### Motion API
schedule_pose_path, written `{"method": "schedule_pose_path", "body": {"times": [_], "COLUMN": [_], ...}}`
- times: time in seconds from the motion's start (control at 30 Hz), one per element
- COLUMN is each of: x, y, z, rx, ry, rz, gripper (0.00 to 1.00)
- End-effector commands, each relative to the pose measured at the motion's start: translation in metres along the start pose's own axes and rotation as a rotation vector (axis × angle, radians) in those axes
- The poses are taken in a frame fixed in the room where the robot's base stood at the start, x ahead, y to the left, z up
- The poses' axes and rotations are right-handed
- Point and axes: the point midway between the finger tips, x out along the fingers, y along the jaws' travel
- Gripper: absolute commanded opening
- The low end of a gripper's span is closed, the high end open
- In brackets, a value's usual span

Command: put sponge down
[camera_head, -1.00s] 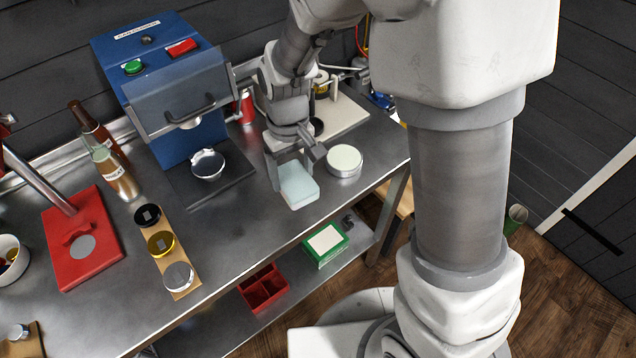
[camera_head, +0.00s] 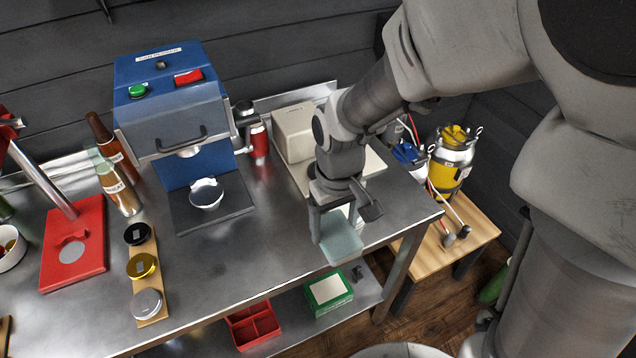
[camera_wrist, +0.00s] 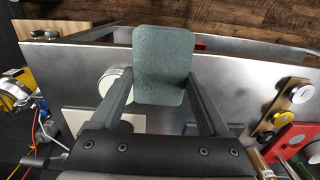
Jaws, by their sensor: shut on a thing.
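The sponge (camera_head: 340,239) is a pale blue-green block held in my gripper (camera_head: 337,212), near the right front edge of the steel table (camera_head: 262,252). In the wrist view the sponge (camera_wrist: 163,62) sits between the two fingers of my gripper (camera_wrist: 160,98), which are shut on it. The wrist view shows the table surface behind it. I cannot tell whether its underside touches the table or hangs just above it. A round white-topped tin (camera_wrist: 112,82) is beside the sponge and mostly hidden by my gripper in the head view.
A blue machine (camera_head: 172,105) with a small dish (camera_head: 207,193) stands left of my gripper. Bottles (camera_head: 118,190), a wooden strip of lids (camera_head: 150,306) and a red press base (camera_head: 75,245) are farther left. A wooden stool (camera_head: 470,225) with canisters is at right. Bare steel lies left of the sponge.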

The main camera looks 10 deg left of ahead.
Motion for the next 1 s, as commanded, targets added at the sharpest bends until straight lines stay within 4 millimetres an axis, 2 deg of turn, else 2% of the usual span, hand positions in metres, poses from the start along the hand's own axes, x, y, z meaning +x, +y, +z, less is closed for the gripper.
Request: {"method": "schedule_pose_path", "body": {"times": [0.13, 0.23, 0.8, 1.0], "x": [0.001, 0.005, 0.062, 0.07], "y": [-0.002, -0.005, -0.037, -0.042], "z": [0.001, -0.006, -0.095, -0.107], "rx": [-0.005, -0.007, -0.006, -0.005], "ry": [0.0, -0.001, -0.001, 0.001], "rz": [0.001, 0.001, 0.002, 0.001], "gripper": [0.18, 0.18, 0.18, 0.18]}}
